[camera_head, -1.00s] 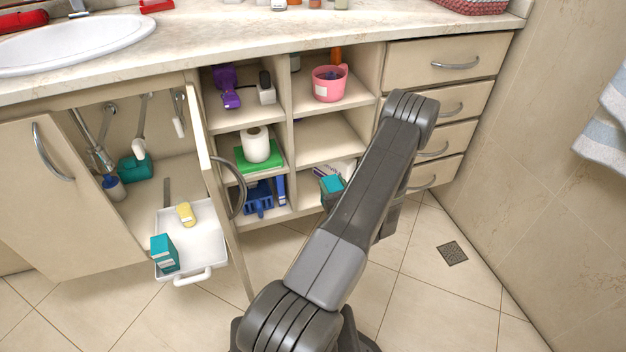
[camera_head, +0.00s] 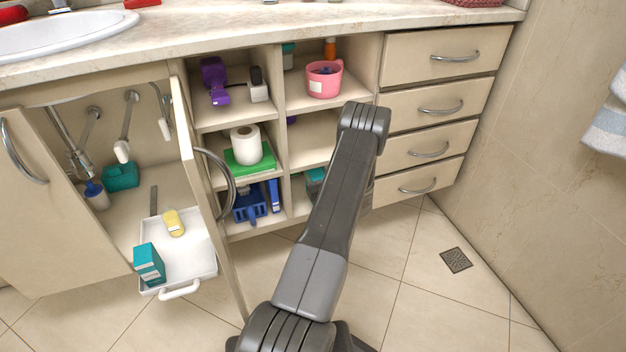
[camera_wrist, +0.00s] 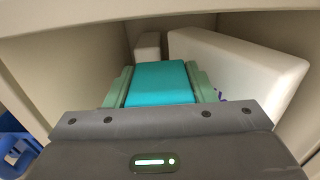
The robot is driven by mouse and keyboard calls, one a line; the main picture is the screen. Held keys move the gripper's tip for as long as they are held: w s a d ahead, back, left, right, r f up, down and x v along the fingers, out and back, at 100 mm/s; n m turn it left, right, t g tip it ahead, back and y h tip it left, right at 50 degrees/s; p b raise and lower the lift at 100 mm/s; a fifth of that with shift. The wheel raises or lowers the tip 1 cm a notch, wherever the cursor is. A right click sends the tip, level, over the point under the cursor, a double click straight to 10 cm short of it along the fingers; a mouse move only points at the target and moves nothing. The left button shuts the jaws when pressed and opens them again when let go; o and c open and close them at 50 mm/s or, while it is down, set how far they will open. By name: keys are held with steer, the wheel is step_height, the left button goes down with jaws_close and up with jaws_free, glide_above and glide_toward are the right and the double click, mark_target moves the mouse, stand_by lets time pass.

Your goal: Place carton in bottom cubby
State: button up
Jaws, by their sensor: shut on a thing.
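A teal carton (camera_wrist: 160,84) is in my gripper (camera_wrist: 159,88), held between its two green fingers in the wrist view. The carton is inside the bottom right cubby (camera_wrist: 110,70), under the shelf board and between the side walls. In the head view the carton (camera_head: 315,178) shows only in part at the cubby opening, and my arm hides the gripper. A white box (camera_wrist: 240,70) lies tilted along the right side of the cubby, close beside the right finger. I cannot tell whether the carton touches the cubby floor.
A smaller pale box (camera_wrist: 148,46) stands at the cubby's back. The cubby to the left holds a blue basket (camera_head: 250,205). An open cabinet door (camera_head: 205,180) and a pulled-out white tray (camera_head: 200,262) with another teal carton (camera_head: 149,264) are further left.

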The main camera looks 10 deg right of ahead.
steer(key=w, duration=0.3)
steer(key=shift+w+a, duration=0.1)
steer(key=shift+a, duration=0.2)
steer(key=shift+f+b, duration=0.95)
steer(key=shift+f, duration=0.75)
steer(key=shift+f, duration=0.2)
steer(key=o, duration=1.4)
steer(key=shift+r, duration=0.1)
steer(key=shift+r, duration=0.15)
steer(key=s+d+p, duration=0.2)
steer(key=s, duration=0.9)
steer(key=shift+s+d+p, duration=0.15)
steer(key=shift+s+p, duration=0.2)
steer(key=shift+s, duration=0.05)
